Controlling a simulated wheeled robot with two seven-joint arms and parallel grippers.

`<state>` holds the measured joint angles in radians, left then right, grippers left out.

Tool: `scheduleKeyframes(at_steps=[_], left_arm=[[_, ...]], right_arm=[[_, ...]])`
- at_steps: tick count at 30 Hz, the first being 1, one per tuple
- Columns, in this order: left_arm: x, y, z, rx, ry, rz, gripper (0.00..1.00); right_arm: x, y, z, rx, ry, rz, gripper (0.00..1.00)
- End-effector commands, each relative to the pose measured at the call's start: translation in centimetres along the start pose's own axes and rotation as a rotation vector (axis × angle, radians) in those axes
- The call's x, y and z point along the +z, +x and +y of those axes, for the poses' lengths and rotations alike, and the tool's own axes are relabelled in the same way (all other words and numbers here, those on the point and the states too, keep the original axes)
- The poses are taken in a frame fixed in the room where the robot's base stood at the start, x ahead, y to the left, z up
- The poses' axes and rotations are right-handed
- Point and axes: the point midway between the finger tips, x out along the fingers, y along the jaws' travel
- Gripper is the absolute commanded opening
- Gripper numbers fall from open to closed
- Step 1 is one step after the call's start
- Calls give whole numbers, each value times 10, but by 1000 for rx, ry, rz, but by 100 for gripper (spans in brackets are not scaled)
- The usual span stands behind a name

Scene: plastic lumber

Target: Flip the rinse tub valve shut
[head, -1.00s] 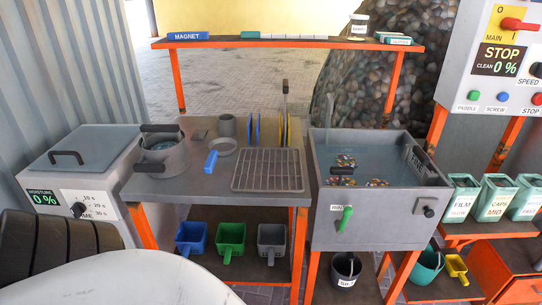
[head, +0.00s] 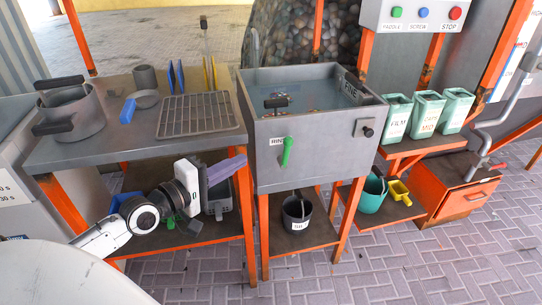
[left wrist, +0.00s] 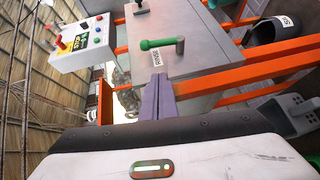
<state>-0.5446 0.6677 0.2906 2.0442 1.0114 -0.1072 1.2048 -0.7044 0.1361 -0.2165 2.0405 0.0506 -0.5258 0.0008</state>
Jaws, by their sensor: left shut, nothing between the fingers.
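The rinse tub (head: 312,120) is a grey box on orange legs with water inside. Its valve has a green handle (head: 287,152) on the front face below a small label, and the handle hangs downward. In the left wrist view the green handle (left wrist: 157,44) lies just beyond my fingertips, beside its label. My left gripper (head: 242,163) is shut and empty, with its purple-grey fingers pointing right toward the tub front. A gap shows between fingertips and handle in the head view. In the left wrist view the shut fingers (left wrist: 158,80) point at the tub front. My right gripper is not in view.
A grey table (head: 150,110) with a wire rack (head: 200,113) stands left of the tub, above my left arm. A black bucket (head: 297,210) sits on the shelf below the tub. Green bins (head: 428,112) stand to the right. An orange table leg is close to my gripper.

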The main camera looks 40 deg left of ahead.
Motion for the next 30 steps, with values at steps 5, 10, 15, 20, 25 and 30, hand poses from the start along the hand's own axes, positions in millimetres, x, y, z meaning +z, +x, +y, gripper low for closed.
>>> scheduleKeyframes(at_steps=[5, 10, 15, 20, 25, 30], left_arm=[[0, 30, 0, 3, 0, 2, 0], [0, 59, 0, 3, 1, 1, 0], [12, 82, 0, 1, -3, 0, 0], [24, 93, -1, 0, 0, 0, 0], [29, 97, -2, -3, 3, -1, 0], [29, 97, -2, -4, 3, 0, 0]], right_arm=[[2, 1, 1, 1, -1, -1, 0], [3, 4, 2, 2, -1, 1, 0], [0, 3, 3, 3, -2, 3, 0], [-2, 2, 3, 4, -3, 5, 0], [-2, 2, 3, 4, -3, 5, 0], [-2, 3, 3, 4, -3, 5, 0]])
